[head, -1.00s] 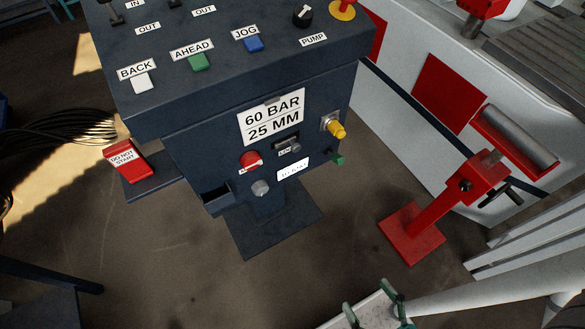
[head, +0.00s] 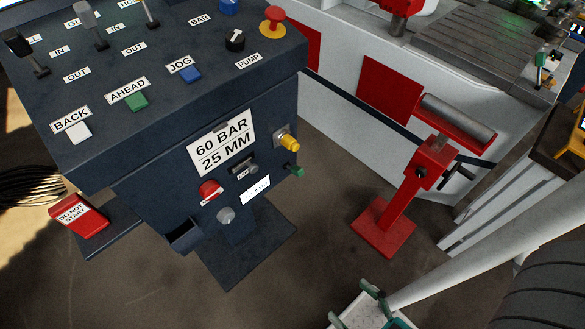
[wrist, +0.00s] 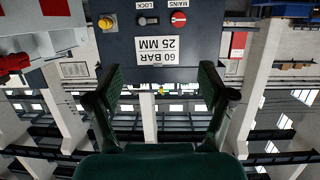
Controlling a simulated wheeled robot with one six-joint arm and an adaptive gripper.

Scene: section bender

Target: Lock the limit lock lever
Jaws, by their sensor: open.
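The limit lock lever (head: 246,166) is a small dark piece with a grey end on the front of the dark blue console (head: 150,150), above a LOCK label. In the wrist view the lever (wrist: 148,20) appears upside down near the top edge, between a yellow knob and a red MAINS switch. Its exact setting is too small to tell. My gripper (head: 355,304) shows at the bottom edge of the head view, right of and apart from the console. In the wrist view my gripper (wrist: 160,82) is open and empty, its green fingers spread below the console face.
The yellow knob (head: 288,142) and red MAINS switch (head: 209,190) flank the lever closely. A 60 BAR 25 MM sign (head: 223,143) is above it. A red roller stand (head: 410,200) stands to the right. Floor between console and stand is clear.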

